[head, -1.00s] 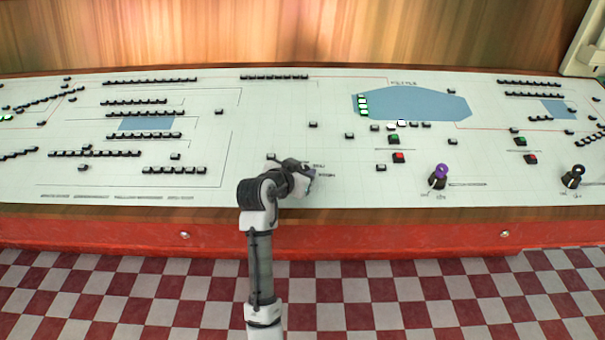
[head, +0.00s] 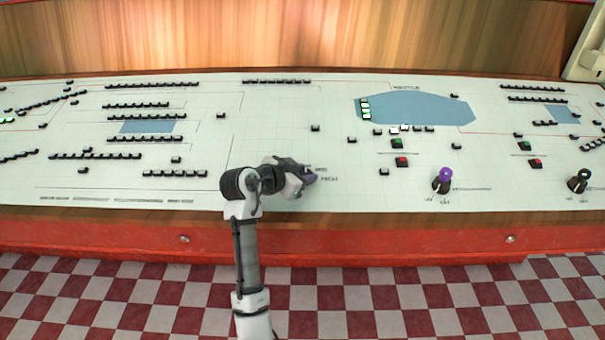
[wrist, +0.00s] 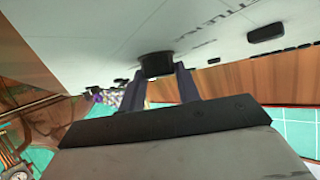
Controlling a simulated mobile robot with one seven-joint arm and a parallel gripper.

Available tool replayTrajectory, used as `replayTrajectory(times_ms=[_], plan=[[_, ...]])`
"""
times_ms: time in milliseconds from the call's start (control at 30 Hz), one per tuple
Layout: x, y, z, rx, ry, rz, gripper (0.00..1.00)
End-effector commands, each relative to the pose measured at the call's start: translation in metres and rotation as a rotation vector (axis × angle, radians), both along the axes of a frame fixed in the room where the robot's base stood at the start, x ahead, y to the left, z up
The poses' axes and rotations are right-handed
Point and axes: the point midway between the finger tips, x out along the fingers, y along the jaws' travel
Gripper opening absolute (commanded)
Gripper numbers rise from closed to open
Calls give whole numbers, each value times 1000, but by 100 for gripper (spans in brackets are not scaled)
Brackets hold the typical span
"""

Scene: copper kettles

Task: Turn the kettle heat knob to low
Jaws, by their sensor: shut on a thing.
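The heat knob (wrist: 156,64) is a short dark knob on the pale panel, seen in the wrist view between my two finger tips. My gripper (wrist: 160,80) is shut on it, with one finger on each side. In the head view my gripper (head: 308,177) is at the panel's front middle and hides the knob. The printed words beside it look like MED and HIGH. The knob's pointer and the LOW mark cannot be made out.
To the right stand a purple-topped knob (head: 444,177) and a black knob (head: 578,181). Green and red buttons (head: 402,162) and several small black switches dot the panel (head: 270,130). A blue shape (head: 420,108) is labelled KETTLE. The panel's wooden front edge (head: 400,222) is close below.

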Motion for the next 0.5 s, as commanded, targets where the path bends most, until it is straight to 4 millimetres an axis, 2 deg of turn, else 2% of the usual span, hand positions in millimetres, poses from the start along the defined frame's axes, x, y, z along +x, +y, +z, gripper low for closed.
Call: replayTrajectory(times_ms=[33, 167, 200, 500], plan=[[0, 0, 1, -1, -2, 1, 35], [0, 0, 1, 0, -1, 1, 52], [0, 0, 1, 0, -1, 1, 54], [-2, 2, 1, 0, -1, 2, 54]])
